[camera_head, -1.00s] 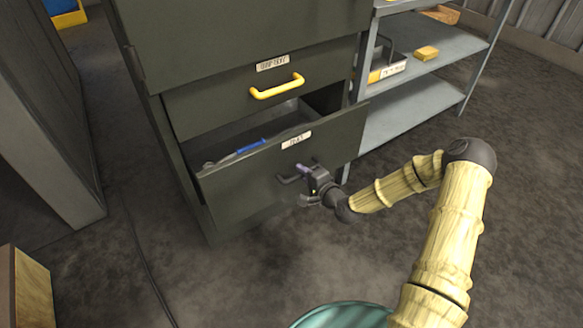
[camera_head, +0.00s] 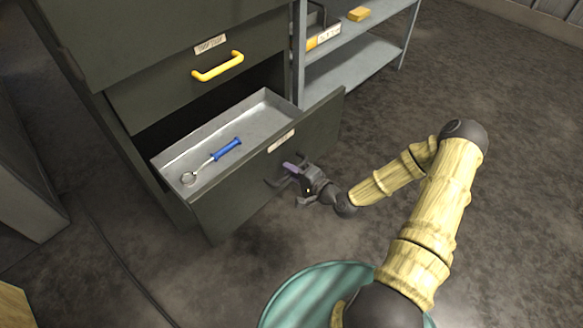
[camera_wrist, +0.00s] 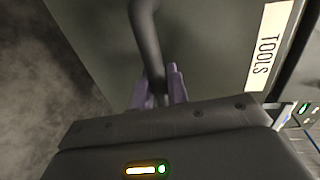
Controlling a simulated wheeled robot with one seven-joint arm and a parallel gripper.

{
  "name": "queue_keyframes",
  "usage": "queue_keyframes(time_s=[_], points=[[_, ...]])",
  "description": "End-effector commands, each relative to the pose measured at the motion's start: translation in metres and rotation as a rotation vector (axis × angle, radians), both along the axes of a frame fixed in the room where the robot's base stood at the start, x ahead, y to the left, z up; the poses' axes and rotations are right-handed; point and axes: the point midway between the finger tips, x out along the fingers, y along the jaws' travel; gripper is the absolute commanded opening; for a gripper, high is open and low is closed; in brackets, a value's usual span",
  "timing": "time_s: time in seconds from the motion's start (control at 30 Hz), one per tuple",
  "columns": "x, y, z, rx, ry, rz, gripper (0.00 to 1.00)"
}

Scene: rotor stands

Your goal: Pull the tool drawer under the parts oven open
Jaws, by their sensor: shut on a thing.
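The tool drawer (camera_head: 240,190) is the lower, dark green-grey drawer of the cabinet, and it stands well open. Its label reads TOOLS in the wrist view (camera_wrist: 263,55). A tool with a blue handle and a ring end (camera_head: 226,149) lies inside on the drawer's grey floor. My gripper (camera_head: 291,172) is at the drawer's front, shut on the dark drawer handle (camera_wrist: 147,45). In the wrist view the purple fingertips (camera_wrist: 158,88) sit on either side of the handle bar.
Above is a closed drawer with a yellow handle (camera_head: 218,67). A grey shelf unit (camera_head: 350,70) with a yellow block (camera_head: 358,14) stands to the right. A cable (camera_head: 125,258) lies on the floor at left.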

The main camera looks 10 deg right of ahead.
Motion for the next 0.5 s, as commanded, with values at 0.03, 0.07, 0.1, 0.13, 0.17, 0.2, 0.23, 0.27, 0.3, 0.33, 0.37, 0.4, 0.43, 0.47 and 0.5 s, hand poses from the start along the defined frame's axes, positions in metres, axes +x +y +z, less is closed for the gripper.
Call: queue_keyframes(time_s=[0.03, 0.07, 0.1, 0.13, 0.17, 0.2, 0.23, 0.27, 0.3, 0.33, 0.37, 0.4, 0.43, 0.47, 0.5], points=[[-0.0003, -0.0001, -0.0011, -0.001, 0.002, 0.000, 0.00], [-0.0002, -0.0001, -0.0011, -0.001, 0.002, 0.000, 0.00], [-0.0002, 0.0001, -0.0011, -0.001, 0.002, 0.000, 0.00], [-0.0002, 0.0000, -0.0011, -0.001, 0.002, 0.000, 0.00], [-0.0002, 0.0000, -0.0011, -0.001, 0.002, 0.000, 0.00], [-0.0001, 0.0001, -0.0011, -0.001, 0.002, 0.000, 0.18], [-0.0001, 0.0001, -0.0011, -0.001, 0.002, 0.000, 0.24], [0.0000, -0.0002, -0.0010, -0.001, 0.001, -0.001, 0.30], [0.0002, -0.0004, -0.0009, -0.001, 0.001, -0.001, 0.36], [0.0002, -0.0004, -0.0009, -0.001, 0.001, -0.001, 0.36], [0.0003, -0.0004, -0.0008, -0.001, 0.001, -0.001, 0.36], [0.0003, -0.0004, -0.0007, -0.001, 0.001, -0.001, 0.36], [0.0003, -0.0004, -0.0006, -0.001, 0.001, -0.001, 0.36], [0.0003, -0.0004, -0.0006, -0.001, 0.001, -0.001, 0.36], [0.0004, -0.0004, -0.0005, -0.001, 0.001, -0.001, 0.36]])
